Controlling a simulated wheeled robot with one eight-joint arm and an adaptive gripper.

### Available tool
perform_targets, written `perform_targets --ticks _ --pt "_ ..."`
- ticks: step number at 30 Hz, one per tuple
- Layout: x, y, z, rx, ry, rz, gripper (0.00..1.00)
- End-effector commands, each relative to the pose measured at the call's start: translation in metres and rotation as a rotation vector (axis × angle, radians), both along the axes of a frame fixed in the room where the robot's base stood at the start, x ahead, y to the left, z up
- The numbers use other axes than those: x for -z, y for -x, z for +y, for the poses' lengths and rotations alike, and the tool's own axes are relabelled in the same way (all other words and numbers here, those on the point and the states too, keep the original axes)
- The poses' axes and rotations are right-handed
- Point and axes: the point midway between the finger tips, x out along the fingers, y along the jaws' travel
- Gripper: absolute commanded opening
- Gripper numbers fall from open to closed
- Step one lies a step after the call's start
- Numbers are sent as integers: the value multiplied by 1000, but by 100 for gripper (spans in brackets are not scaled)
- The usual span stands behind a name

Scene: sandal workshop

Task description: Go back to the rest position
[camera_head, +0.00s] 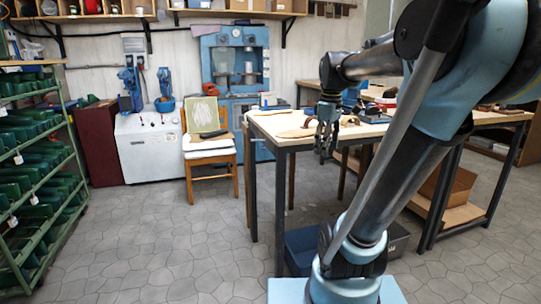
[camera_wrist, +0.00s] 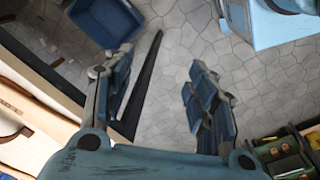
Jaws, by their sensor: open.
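My gripper (camera_head: 326,132) hangs with its fingers pointing down at the front edge of the work table (camera_head: 285,143) in the head view. In the wrist view my gripper (camera_wrist: 162,62) has its two blue, jointed fingers spread well apart. The gripper is open and empty. My arm reaches across the right side of the head view and hides part of the table. I cannot tell from these views whether a finger touches the table edge.
A blue bin (camera_head: 302,250) stands on the floor under the table; it also shows in the wrist view (camera_wrist: 107,22). A wooden chair (camera_head: 208,150) stands left of the table. A green rack (camera_head: 45,200) lines the left side. The floor between rack and table is clear.

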Motion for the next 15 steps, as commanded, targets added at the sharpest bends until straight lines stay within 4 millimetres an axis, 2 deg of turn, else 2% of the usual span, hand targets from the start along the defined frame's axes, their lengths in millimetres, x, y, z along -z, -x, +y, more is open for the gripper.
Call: perform_targets --ticks 1,6,15 --pt "14 15 0 60 -6 -6 52" --pt "61 58 0 292 -33 -32 52" --pt "151 126 0 685 -93 -71 52"
